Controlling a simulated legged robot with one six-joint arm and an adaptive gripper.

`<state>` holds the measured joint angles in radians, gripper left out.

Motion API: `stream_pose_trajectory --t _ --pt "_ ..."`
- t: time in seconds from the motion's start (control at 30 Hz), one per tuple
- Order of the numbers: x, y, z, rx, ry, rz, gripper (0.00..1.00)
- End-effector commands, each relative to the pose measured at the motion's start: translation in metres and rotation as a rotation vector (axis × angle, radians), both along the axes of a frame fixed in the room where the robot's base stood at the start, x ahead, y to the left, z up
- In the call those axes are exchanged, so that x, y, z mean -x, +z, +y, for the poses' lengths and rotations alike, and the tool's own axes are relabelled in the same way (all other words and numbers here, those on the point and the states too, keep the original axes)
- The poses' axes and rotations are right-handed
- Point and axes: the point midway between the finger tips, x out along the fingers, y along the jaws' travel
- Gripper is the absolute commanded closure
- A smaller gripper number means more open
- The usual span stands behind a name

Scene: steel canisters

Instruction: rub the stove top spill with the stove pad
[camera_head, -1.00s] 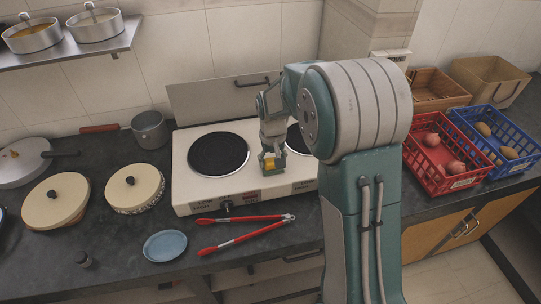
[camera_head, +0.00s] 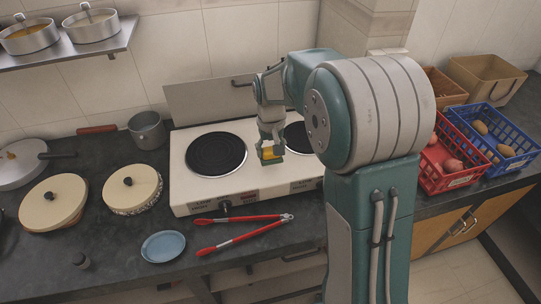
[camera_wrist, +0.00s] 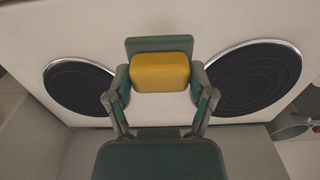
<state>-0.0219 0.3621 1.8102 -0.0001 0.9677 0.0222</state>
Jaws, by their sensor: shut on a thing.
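The stove pad, a yellow block with a green layer, is in my gripper (camera_head: 269,147), which is shut on it. In the wrist view the yellow part of the stove pad (camera_wrist: 161,71) sits between the two fingers of my gripper (camera_wrist: 160,82). The white stove (camera_head: 188,180) has two dark round plates. The pad is over the white strip between the left plate (camera_head: 216,155) and the right plate (camera_head: 300,137). I cannot tell whether it touches the surface. I can make out no spill on the visible stove top; the patch under the pad is hidden.
Red tongs (camera_head: 240,238) and a blue plate (camera_head: 163,246) lie in front of the stove. Lidded pots and a grey saucepan (camera_head: 147,130) stand at left. A red basket (camera_head: 443,178) and blue basket (camera_head: 515,160) are at right. The raised stove lid (camera_head: 205,105) is behind.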

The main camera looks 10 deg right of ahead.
Motion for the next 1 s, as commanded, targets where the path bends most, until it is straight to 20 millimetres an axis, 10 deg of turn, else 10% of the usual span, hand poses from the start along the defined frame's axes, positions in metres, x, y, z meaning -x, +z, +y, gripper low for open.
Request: stream_pose_trajectory --t 1.0 --pt "0.0 0.043 0.0 0.0 0.0 0.001 0.74"
